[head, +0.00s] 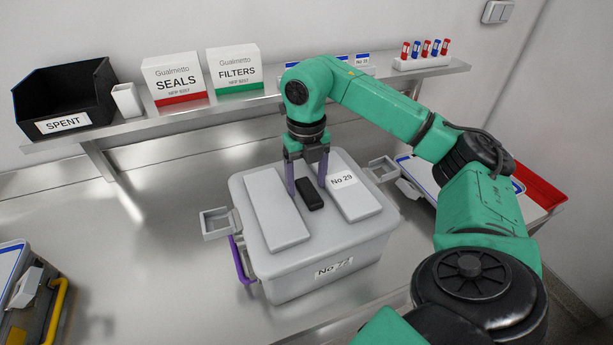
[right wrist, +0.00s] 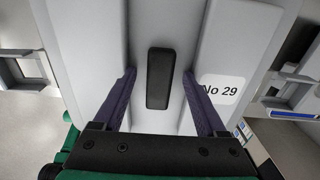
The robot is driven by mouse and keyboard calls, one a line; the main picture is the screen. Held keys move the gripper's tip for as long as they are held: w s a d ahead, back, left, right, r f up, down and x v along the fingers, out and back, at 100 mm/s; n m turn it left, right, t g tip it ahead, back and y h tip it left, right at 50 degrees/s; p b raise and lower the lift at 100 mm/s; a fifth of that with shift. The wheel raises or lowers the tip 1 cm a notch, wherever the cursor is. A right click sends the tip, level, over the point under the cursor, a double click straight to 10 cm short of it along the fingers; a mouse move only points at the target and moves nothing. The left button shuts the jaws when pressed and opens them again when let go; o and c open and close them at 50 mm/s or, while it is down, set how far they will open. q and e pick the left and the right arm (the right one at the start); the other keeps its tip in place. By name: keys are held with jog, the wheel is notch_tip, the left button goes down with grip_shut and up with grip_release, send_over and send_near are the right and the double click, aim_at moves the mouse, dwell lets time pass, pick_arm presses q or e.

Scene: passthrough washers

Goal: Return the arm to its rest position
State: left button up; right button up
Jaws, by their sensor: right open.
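My right arm is green and black and reaches from the lower right over the bench in the head view. My right gripper (head: 307,188) is open above a grey lidded box (head: 283,287). Its two purple fingers stand on either side of a black handle (head: 309,193) on the lid, apart from it. In the right wrist view the black handle (right wrist: 160,78) lies beyond and between the open fingers (right wrist: 162,100), with nothing held. A label "No 29" (right wrist: 221,89) is on the lid's right raised panel. My left gripper is not in view.
A steel shelf (head: 150,128) behind holds a black SPENT bin (head: 66,98), a white cup, a SEALS box (head: 176,80), a FILTERS box and a rack of coloured tubes (head: 424,60). A red tray (head: 538,186) is at right, a yellow-handled case (head: 40,300) at lower left.

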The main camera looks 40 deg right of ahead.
jog(key=shift+r+p, duration=2.15)
jog(key=shift+r, duration=0.65)
grip_shut()
jog(key=shift+f, duration=0.3)
jog(key=shift+f+b, duration=2.3)
jog(key=shift+f, duration=0.45)
jog(key=shift+r, duration=0.1)
jog(key=shift+r, duration=0.1)
